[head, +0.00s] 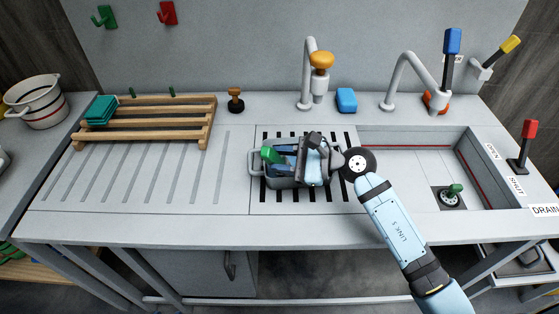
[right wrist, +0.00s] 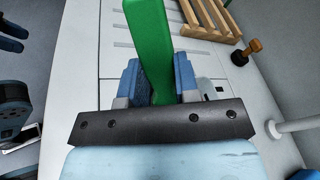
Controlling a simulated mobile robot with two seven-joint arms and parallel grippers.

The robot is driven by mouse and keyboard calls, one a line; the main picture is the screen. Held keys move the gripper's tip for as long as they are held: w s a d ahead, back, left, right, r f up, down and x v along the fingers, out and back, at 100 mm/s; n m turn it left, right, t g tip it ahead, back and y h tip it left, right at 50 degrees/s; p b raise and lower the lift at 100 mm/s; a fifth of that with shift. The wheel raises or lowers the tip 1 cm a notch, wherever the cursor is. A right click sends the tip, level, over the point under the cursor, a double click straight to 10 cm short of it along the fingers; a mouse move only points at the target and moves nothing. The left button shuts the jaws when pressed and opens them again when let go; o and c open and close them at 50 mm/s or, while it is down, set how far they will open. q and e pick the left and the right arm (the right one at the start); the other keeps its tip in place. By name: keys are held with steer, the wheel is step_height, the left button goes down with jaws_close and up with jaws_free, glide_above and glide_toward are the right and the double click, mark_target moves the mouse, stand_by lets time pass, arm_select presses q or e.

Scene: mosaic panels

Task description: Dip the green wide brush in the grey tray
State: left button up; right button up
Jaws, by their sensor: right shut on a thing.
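The grey tray (head: 285,183) stands on the black-slotted grate left of the sink, with a loop handle at its left end. My right gripper (head: 279,155) is over the tray and shut on the green wide brush (head: 270,154). In the right wrist view, the green brush (right wrist: 150,45) stands between the two blue fingers of the same gripper (right wrist: 158,85). The gripper and wrist cover much of the tray's inside, so I cannot tell whether the bristles touch what is in it. My left gripper does not show in the head view.
A wooden rack (head: 150,125) with a green block stands at the back left. A faucet (head: 308,75), a blue sponge-like block (head: 346,100) and an orange-topped stamp-like thing (head: 235,100) stand behind the tray. The sink (head: 420,165) is at right.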

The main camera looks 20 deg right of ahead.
steer(key=shift+a, duration=0.15)
steer(key=shift+w+a, duration=0.2)
steer(key=shift+a, duration=0.35)
steer(key=shift+d, duration=0.1)
steer(key=shift+s+d+b, duration=0.25)
steer(key=shift+d+b, duration=0.05)
steer(key=shift+d, duration=0.35)
steer(key=shift+a, duration=0.2)
steer(key=shift+w+a, duration=0.25)
steer(key=shift+a, duration=0.3)
